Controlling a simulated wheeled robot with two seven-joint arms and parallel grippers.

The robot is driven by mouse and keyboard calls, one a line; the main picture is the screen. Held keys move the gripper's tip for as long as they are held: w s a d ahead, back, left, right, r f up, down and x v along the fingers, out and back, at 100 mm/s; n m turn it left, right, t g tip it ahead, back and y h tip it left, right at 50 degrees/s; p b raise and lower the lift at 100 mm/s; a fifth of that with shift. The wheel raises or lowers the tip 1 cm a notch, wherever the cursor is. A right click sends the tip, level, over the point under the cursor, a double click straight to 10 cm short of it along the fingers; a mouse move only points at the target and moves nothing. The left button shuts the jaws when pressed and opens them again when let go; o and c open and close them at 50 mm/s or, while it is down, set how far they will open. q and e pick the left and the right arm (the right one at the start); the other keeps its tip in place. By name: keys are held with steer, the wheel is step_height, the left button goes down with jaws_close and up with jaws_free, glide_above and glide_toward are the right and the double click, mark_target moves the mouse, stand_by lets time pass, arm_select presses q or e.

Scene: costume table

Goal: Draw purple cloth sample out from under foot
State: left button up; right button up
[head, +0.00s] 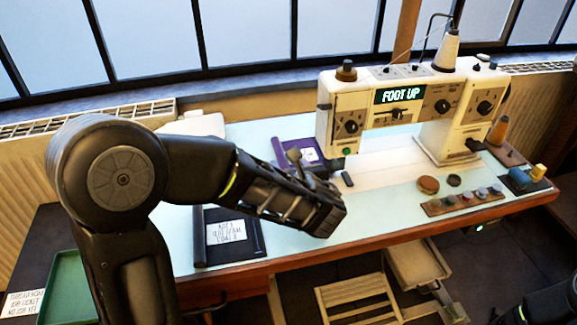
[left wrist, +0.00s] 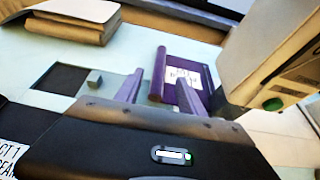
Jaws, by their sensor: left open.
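The purple cloth sample (head: 290,146) lies on the pale table at the left of the sewing machine (head: 437,100); it carries a white label. In the left wrist view the cloth (left wrist: 207,76) has a thick rolled left edge and reaches toward the machine head (left wrist: 272,60). The display reads "FOOT UP". The foot itself is hidden, so I cannot tell how far the cloth lies under it. My left gripper (head: 312,172) is open and empty, low over the table just in front of the cloth. Its fingers (left wrist: 160,92) point toward the rolled edge.
A black folder with a white label (head: 228,233) lies at the table's front left. A wooden strip with several knobs (head: 464,200) and a round brown item (head: 428,184) lie at the right. A green tray (head: 68,288) stands lower left. Part of my right arm shows at lower right.

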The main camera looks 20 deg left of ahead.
mark_target(281, 155)
arm_select(q)
steer(key=shift+b+x, duration=0.3)
steer(key=shift+x, duration=3.65)
steer(key=shift+c, duration=0.3)
jaws_close()
